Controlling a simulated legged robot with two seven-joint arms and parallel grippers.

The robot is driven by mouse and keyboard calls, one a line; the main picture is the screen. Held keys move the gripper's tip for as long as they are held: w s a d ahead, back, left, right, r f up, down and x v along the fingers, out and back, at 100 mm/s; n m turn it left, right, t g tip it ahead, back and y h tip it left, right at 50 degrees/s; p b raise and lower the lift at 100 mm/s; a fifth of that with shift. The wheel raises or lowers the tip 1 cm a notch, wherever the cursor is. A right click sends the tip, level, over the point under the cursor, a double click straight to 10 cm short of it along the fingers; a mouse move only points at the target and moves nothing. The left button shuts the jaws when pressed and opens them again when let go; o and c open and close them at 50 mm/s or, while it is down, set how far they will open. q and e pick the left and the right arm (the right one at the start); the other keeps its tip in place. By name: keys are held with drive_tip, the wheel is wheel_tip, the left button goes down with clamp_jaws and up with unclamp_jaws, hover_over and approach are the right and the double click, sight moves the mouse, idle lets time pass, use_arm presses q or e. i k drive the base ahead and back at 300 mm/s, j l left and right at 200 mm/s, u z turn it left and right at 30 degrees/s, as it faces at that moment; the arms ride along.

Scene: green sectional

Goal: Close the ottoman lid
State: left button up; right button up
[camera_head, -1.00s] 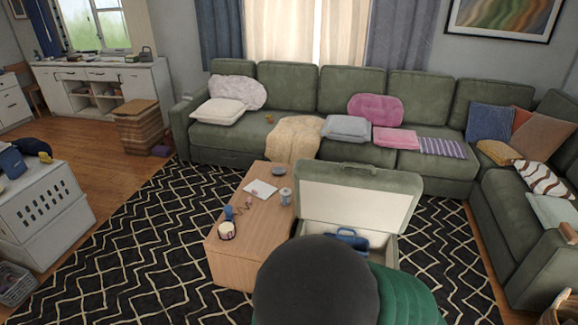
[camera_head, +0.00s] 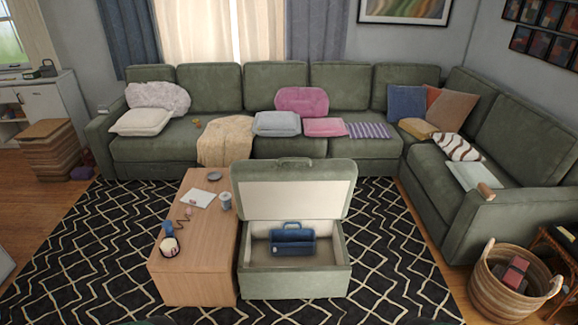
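The green ottoman (camera_head: 295,284) stands on the rug in front of me, to the right of the wooden coffee table. Its lid (camera_head: 293,188) is open and stands upright at the back, with the pale inner lining facing me and a handle at the top edge. A blue caddy with a handle (camera_head: 292,240) lies inside the ottoman. Neither of my grippers shows in the view.
The wooden coffee table (camera_head: 205,236) touches or nearly touches the ottoman's left side and holds several small items. A green sectional sofa (camera_head: 330,142) runs behind and along the right. A wicker basket (camera_head: 510,285) stands at the lower right. Patterned rug (camera_head: 395,265) lies clear right of the ottoman.

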sight(282, 189)
drive_tip(key=i+j+z, duration=0.1)
drive_tip(key=i+j, duration=0.35)
drive_tip(key=i, duration=0.3)
drive_tip(key=i+j+z, duration=0.1)
drive_tip(key=i+j, duration=0.4)
drive_tip(key=i, duration=0.25)
drive_tip(key=i+j+z, duration=0.1)
drive_tip(key=i+j, duration=0.45)
drive_tip(key=i, duration=0.2)
